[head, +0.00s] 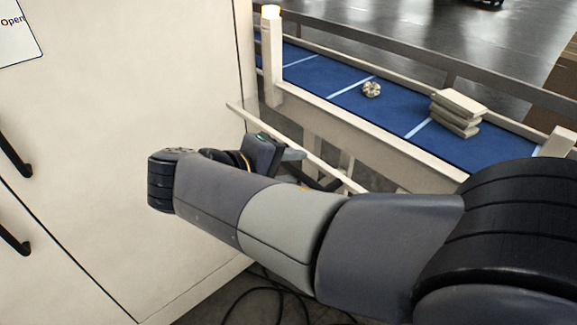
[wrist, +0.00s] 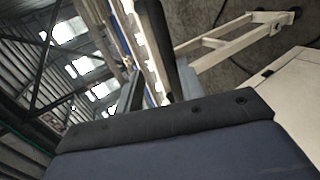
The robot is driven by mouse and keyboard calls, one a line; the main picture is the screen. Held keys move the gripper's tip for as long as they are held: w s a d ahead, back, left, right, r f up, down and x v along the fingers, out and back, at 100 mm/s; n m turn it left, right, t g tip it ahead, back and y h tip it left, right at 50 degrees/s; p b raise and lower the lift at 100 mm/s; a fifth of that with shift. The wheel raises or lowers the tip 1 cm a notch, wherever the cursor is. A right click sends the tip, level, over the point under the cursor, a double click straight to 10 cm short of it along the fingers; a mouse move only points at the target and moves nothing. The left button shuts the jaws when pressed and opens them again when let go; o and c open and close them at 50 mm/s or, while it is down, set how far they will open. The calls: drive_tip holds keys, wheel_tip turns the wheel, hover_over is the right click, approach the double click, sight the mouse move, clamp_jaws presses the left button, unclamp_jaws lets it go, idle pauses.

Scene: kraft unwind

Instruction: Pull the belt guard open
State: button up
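The belt guard appears to be the long cream bar (head: 315,158) in front of the blue conveyor in the head view. It slants from beside the white cabinet down to the right, and my arm hides its lower part. My gripper (head: 284,158) is at this bar, partly hidden behind my own wrist. In the wrist view, the two grey fingers of my gripper (wrist: 160,88) stand apart, with a black bar-like handle (wrist: 158,40) between them. The handle is close to the right finger, and a gap shows on its left. Contact is unclear.
A white cabinet (head: 130,110) with black handles fills the left. The blue belt (head: 320,82) carries a stack of light slabs (head: 456,112) and a small round object (head: 371,89). Black cables (head: 275,300) lie on the floor below my arm.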

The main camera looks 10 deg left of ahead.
drive_tip(key=v, duration=1.1)
drive_tip(key=shift+c, duration=0.3)
